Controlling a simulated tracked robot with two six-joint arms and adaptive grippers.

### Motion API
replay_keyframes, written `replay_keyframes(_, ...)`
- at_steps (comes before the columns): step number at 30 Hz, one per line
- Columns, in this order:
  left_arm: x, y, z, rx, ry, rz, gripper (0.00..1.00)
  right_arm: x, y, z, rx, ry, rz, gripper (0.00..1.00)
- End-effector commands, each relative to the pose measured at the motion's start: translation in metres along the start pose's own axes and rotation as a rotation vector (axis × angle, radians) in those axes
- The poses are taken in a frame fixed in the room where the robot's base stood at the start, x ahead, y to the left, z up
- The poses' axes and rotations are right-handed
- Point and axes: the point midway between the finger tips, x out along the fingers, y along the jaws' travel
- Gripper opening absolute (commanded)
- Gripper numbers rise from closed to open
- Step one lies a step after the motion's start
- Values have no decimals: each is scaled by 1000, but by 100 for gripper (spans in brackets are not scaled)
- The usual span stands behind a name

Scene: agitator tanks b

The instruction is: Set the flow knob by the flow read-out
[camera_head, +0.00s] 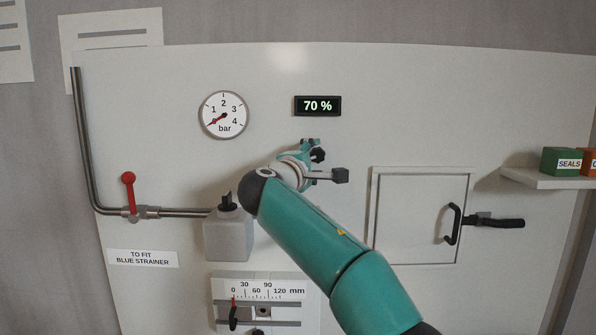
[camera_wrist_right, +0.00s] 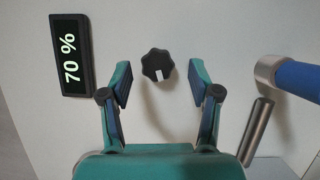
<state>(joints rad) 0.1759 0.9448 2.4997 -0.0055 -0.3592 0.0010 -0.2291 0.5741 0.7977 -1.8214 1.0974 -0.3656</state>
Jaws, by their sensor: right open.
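The flow read-out (camera_head: 317,106) on the white panel shows 70 %; it also shows turned on its side in the right wrist view (camera_wrist_right: 70,55). The flow knob (camera_wrist_right: 157,64) is black and lobed. It sits on the panel between the fingertips of my right gripper (camera_wrist_right: 161,80), slightly towards the far end. The right gripper is open, with a gap to the knob on both sides. In the head view my right gripper (camera_head: 309,148) is just below the read-out, and it and the arm largely cover the knob. My left gripper does not show.
A pressure gauge (camera_head: 223,115) is left of the read-out. A red-handled valve (camera_head: 129,190) sits on the pipe at left. A closed hatch (camera_head: 410,215) with a handle is at right. A blue cylinder (camera_wrist_right: 298,78) with a metal collar stands right of the gripper.

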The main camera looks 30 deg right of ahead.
Motion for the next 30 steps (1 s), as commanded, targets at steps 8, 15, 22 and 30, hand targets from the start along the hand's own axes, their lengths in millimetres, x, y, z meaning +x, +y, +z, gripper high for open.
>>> replay_keyframes(8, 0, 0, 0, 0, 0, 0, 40, -52, 0, -1, -1, 4, 0, 62)
replay_keyframes(15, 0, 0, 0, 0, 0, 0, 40, -89, -2, -1, 0, 1, -1, 62)
replay_keyframes(22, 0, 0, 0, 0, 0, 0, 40, -98, -2, -1, -1, -1, -1, 62)
replay_keyframes(30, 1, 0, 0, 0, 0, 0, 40, -98, -2, 0, -1, -2, -2, 62)
